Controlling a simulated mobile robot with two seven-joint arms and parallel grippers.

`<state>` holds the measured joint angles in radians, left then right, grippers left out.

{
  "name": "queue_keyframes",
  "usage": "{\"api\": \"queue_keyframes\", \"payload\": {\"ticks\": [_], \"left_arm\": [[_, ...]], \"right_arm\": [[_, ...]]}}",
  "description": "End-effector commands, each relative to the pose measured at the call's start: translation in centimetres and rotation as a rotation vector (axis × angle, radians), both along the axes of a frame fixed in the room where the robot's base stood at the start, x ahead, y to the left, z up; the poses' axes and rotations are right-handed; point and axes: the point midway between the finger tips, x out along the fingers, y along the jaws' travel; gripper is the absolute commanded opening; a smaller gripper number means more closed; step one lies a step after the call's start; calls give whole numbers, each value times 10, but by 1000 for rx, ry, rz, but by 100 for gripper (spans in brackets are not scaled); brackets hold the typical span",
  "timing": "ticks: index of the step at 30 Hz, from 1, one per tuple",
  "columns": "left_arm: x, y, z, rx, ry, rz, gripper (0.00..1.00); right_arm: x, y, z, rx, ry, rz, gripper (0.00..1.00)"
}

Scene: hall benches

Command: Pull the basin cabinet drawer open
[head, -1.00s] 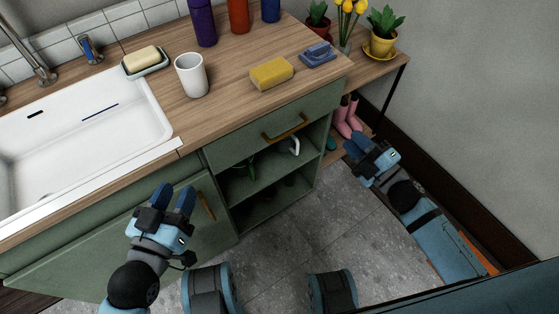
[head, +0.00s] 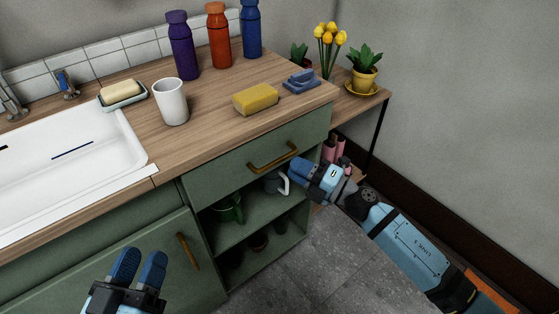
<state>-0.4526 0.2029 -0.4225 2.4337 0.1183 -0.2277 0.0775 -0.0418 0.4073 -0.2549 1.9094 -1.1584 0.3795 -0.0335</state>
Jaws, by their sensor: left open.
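The green basin cabinet drawer (head: 232,165) sits under the wooden counter, above open shelves, and looks shut. Its brass bar handle (head: 273,157) is on the drawer front. My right gripper (head: 297,172) is just right of and below the handle, apart from it as far as I can tell; whether its fingers are apart is unclear. My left gripper (head: 141,262) is low at the left, in front of the cabinet door (head: 130,264), with its two blue fingers apart and nothing between them.
On the counter are a white cup (head: 171,103), a yellow sponge (head: 255,99), a blue brush (head: 301,81) and several bottles. Mugs stand on the shelf below the drawer. A plant table (head: 376,98) stands at the right. The grey floor (head: 310,262) in front is clear.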

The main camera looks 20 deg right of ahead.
Motion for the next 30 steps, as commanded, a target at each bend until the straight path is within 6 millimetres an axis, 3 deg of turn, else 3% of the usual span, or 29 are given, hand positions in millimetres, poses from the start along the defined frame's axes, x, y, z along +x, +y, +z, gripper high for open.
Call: {"api": "queue_keyframes", "payload": {"ticks": [3,9,20,24,30], "left_arm": [[0,0,-2,2,3,-1,43],[0,0,-3,4,8,-2,43],[0,-1,-4,5,12,-3,43],[0,-1,-4,5,12,-3,43],[0,0,-3,5,11,-3,43]], "right_arm": [[17,15,4,1,-2,0,22],[33,30,8,2,0,-1,22],[37,34,8,2,1,-1,22],[37,34,8,2,1,-1,0],[36,34,8,2,1,-1,0]]}}
